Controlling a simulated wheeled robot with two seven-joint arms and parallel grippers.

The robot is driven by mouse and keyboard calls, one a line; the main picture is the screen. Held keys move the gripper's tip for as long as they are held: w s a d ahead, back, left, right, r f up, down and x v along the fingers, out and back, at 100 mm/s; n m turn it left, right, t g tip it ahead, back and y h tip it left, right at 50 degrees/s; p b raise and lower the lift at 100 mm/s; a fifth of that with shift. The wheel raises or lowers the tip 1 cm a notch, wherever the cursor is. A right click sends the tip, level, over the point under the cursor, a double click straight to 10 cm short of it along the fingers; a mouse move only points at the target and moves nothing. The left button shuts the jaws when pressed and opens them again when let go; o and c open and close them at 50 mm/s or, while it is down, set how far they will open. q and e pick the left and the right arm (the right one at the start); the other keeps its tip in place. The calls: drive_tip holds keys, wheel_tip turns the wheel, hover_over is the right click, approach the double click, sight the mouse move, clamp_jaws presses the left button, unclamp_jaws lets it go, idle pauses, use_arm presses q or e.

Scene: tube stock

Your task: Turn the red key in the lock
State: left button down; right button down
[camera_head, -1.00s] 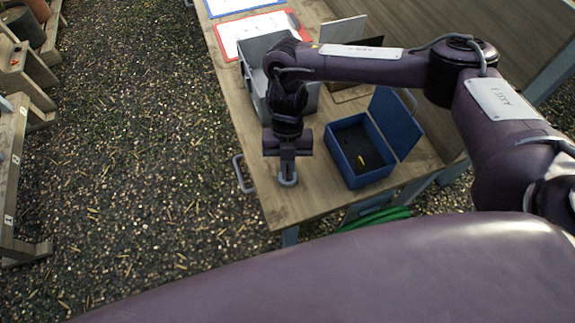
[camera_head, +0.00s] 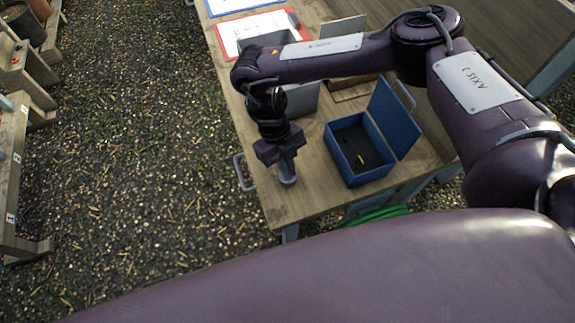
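My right gripper (camera_head: 287,176) points down over a small grey round lock (camera_head: 288,180) near the front left corner of the wooden table. The gripper body covers most of the lock. The red key is not visible; it is hidden at or under the gripper, if it is there. I cannot see the fingertips well enough to tell whether they are open or shut. My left gripper is out of view.
An open blue box (camera_head: 342,165) with a small yellow item (camera_head: 362,159) inside stands right of the gripper. A grey box (camera_head: 303,99) stands behind. A red-framed sheet (camera_head: 250,27) lies farther back. Table (camera_head: 290,210) is clear in front. A wooden rack (camera_head: 12,165) stands at far left.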

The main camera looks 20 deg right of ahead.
drive_tip(key=shift+m+y+p, duration=0.6)
drive_tip(key=shift+m, duration=0.9)
drive_tip(key=c, duration=1.5)
unclamp_jaws()
drive_tip(key=shift+c, duration=0.2)
